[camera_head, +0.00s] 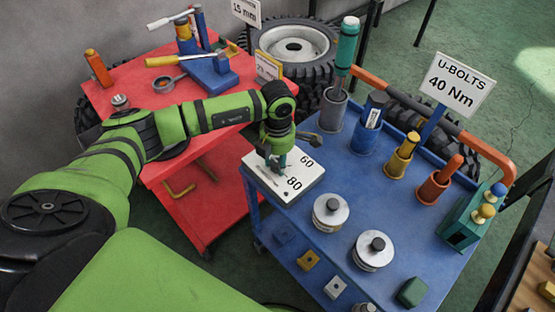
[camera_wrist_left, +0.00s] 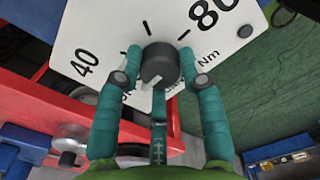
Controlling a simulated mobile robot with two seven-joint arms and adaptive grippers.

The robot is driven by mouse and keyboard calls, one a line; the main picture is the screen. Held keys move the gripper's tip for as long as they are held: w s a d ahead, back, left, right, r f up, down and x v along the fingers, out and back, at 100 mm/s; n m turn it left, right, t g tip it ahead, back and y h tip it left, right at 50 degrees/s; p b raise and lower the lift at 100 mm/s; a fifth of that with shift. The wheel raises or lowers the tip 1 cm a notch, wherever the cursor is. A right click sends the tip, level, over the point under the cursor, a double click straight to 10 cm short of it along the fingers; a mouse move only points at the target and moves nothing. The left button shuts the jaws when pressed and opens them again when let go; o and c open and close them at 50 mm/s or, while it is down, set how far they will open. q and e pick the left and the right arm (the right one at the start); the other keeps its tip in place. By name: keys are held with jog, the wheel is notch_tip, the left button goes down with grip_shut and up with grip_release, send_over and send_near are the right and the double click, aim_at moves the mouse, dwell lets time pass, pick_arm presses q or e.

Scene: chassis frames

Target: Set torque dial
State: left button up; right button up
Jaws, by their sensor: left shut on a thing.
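A white torque plate (camera_head: 285,187) with dark numbers lies on the near left corner of the blue cart. In the left wrist view the plate (camera_wrist_left: 110,30) shows 40, part of 80, tick marks and Nm. A dark round dial knob (camera_wrist_left: 158,66) with a pale pointer mark stands on it. The mark faces the bottom of the wrist view, slightly left. My left gripper (camera_head: 276,160) is shut on the knob, one teal finger on each side. A sign (camera_head: 455,85) reads U-BOLTS 40 Nm. My right gripper is not in view.
The blue cart (camera_head: 355,200) holds several tools in round holders and two metal discs with knobs (camera_head: 331,209) near the plate. A red cart (camera_head: 210,195) with a hammer and blue stand is left, under my left arm. Wheels stand behind.

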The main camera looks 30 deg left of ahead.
aim_at(278, 163)
pick_arm(q)
jog(key=o, duration=1.1)
jog(key=shift+o, duration=0.2)
notch_tip(278, 163, up, 12)
jog(key=shift+d+f, duration=0.1)
